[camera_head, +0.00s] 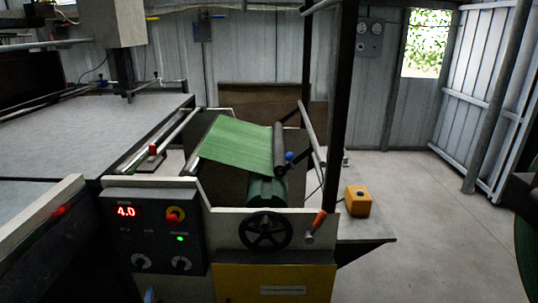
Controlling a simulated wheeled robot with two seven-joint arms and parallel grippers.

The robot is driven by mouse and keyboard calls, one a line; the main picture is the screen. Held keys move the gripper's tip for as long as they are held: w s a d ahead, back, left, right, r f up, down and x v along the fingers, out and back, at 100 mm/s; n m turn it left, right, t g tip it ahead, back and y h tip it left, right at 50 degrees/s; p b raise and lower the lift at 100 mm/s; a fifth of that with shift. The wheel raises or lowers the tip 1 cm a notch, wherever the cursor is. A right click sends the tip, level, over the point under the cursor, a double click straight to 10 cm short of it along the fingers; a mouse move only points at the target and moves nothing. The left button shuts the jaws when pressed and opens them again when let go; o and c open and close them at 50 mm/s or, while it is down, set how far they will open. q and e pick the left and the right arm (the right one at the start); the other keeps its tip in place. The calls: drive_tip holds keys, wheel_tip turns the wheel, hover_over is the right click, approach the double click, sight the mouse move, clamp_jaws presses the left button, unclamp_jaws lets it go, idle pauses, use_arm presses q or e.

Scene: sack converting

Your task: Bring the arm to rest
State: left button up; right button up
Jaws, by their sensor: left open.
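Only a small pale-blue tip, which looks like part of my left gripper (150,295), shows at the bottom edge, in front of and below the control panel (152,252). The rest of that gripper is out of the picture, and nothing held is visible. My right gripper is not in view. The converting machine (225,226) stands ahead, with a green sheet (238,144) running over its rollers.
A black handwheel (265,230) and an orange-handled lever (316,222) are on the machine's front. A yellow box (357,200) with a dark button sits on the side plate (365,230). A grey table (90,128) fills the left. Open floor (430,240) lies right.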

use_arm(q)
drive_tip(key=s+d+r+n+g+h+p, duration=0.1)
drive_tip(key=s+d+n+g+h+p, duration=0.1)
drive_tip(key=s+d, duration=0.5)
drive_tip(key=s+d+r+n+g+h+p, duration=0.2)
drive_tip(key=s+d+n+g+p, duration=0.2)
drive_tip(key=s, duration=1.1)
drive_tip(key=s+d+r+n+g+h+p, duration=0.1)
drive_tip(key=s+d+n+g+h+p, duration=0.1)
drive_tip(key=s+d+g, duration=0.5)
drive_tip(key=s+d+n+p, duration=0.1)
drive_tip(key=s+d+p, duration=0.1)
drive_tip(key=s+d, duration=0.2)
drive_tip(key=shift+r+n, duration=0.2)
drive_tip(key=shift+n, duration=0.1)
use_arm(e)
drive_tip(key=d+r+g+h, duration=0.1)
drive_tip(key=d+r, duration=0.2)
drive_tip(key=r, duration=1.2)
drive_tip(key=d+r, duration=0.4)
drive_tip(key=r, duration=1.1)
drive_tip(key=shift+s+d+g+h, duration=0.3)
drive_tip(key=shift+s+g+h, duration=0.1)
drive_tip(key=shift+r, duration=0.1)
use_arm(q)
drive_tip(key=shift+w, duration=0.1)
drive_tip(key=shift+c, duration=0.5)
